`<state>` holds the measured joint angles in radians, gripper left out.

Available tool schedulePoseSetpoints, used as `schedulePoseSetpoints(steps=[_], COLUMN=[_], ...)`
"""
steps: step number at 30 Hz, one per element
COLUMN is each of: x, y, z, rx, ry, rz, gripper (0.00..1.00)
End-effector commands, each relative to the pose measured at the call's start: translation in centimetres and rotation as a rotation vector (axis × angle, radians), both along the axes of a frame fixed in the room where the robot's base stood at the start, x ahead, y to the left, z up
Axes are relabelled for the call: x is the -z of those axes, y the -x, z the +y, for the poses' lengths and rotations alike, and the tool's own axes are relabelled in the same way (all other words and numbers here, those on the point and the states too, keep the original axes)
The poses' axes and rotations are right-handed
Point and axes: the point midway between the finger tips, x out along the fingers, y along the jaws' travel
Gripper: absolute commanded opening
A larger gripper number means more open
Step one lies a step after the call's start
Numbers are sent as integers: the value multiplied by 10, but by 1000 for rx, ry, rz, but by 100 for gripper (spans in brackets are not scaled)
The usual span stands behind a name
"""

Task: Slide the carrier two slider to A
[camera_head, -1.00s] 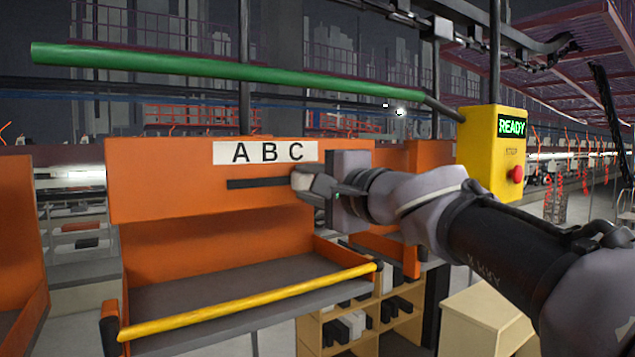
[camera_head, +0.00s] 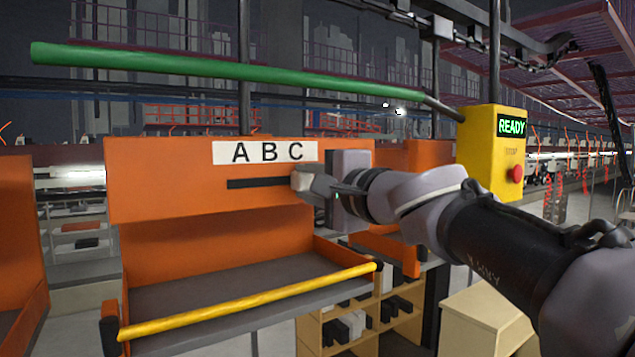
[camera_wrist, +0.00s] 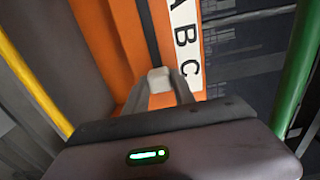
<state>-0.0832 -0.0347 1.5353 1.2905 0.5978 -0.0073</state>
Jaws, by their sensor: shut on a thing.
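The orange carrier (camera_head: 150,185) has a dark horizontal slot (camera_head: 255,183) under a white label (camera_head: 225,153) reading A B C. The slider is a pale knob (camera_wrist: 158,76) on the slot, seen in the wrist view between my fingertips, beside the letter C. My gripper (camera_head: 303,182) is shut on the slider at the slot's right end, under C. The gripper also shows in the wrist view (camera_wrist: 160,82). In the head view my fingers mostly hide the knob. The slot is bare under A and B.
A yellow bar (camera_head: 250,303) runs along the front of the carrier's tray below the slot. A green rail (camera_head: 240,73) passes above. A yellow box (camera_head: 485,150) with a READY display and red button stands at right. A shelf (camera_head: 312,330) is below.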

Motion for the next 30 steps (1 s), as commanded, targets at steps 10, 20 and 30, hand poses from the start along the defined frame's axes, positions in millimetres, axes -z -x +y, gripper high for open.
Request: schedulePoseSetpoints(steps=[10,20,30], x=[-4,-3,-5], y=[1,27,59], z=[0,39,86], rx=[0,-7,-3], ry=[-3,-2,-4], rz=[-6,-7,-6], gripper=[0,0,0])
